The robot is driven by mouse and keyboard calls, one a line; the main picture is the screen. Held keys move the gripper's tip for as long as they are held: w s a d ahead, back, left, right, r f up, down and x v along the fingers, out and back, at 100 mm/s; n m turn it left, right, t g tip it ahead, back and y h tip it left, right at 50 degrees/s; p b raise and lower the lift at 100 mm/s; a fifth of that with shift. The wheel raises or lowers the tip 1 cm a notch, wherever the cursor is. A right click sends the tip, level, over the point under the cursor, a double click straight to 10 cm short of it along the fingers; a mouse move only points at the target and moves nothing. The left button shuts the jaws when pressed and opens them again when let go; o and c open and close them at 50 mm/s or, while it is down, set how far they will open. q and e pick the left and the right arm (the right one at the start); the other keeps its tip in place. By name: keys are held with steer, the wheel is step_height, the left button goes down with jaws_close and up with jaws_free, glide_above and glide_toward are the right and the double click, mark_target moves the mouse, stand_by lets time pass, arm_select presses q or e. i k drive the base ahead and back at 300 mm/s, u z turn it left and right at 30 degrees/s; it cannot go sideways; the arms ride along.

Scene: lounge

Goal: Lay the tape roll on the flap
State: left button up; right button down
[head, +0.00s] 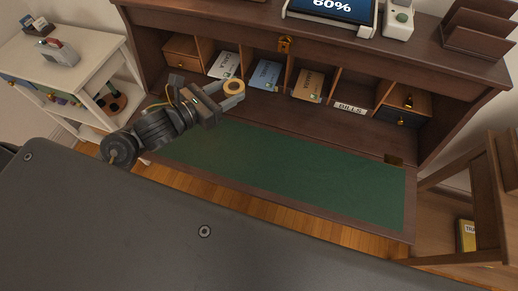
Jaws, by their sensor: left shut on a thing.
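The tape roll (234,86) is a small tan ring with a pale middle. My left gripper (232,92) is shut on it and holds it in front of the desk's pigeonholes, over the back left part of the desk. The flap (300,178) is the desk's lowered front, with a dark wooden border and a green inlay that is bare. The gripper and roll are near the flap's back left edge; their height above it is hard to tell. My right gripper is not in view.
Pigeonholes behind the flap hold envelopes (309,85) and a "BILLS" label (350,108). A tablet (333,12) stands on top.

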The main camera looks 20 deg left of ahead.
mark_target(191, 147)
steer(key=u, duration=0.75)
steer(key=k, duration=0.95)
steer(key=z, duration=0.8)
